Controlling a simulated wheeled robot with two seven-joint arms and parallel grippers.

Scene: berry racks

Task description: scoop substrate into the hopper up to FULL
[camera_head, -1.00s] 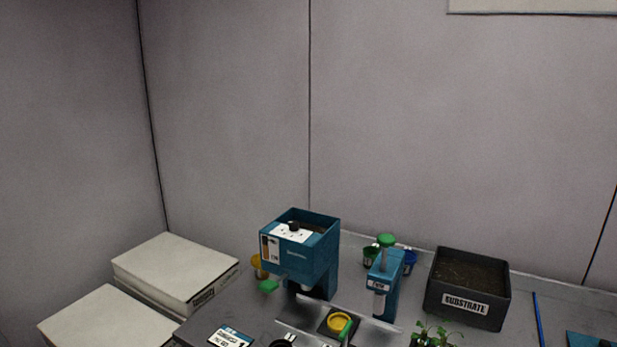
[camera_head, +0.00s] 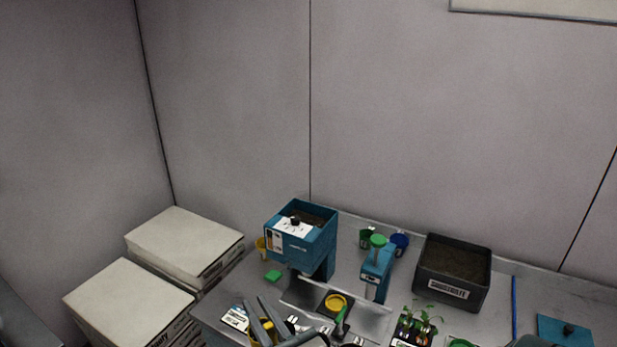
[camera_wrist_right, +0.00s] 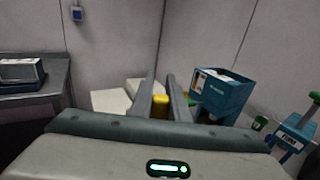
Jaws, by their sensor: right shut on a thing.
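The hopper is the blue box-like dispenser (camera_head: 319,254) at the middle of the bench, with dark substrate visible inside its open top; it also shows in the right wrist view (camera_wrist_right: 226,97). A dark bin (camera_head: 453,293) of brown substrate with a white label stands to its right. My right gripper (camera_head: 257,309) is at the bottom of the head view, in front of and left of the hopper. It is shut on a yellow object (camera_wrist_right: 160,105), mostly hidden between the fingers. I cannot tell its full shape. My left gripper is not in view. The FULL mark cannot be read.
A blue press-like device (camera_head: 376,272) stands between hopper and bin, with green and blue cups behind. Seedlings (camera_head: 422,318) are at the front right. White stacked boxes (camera_head: 185,243) stand left of the bench.

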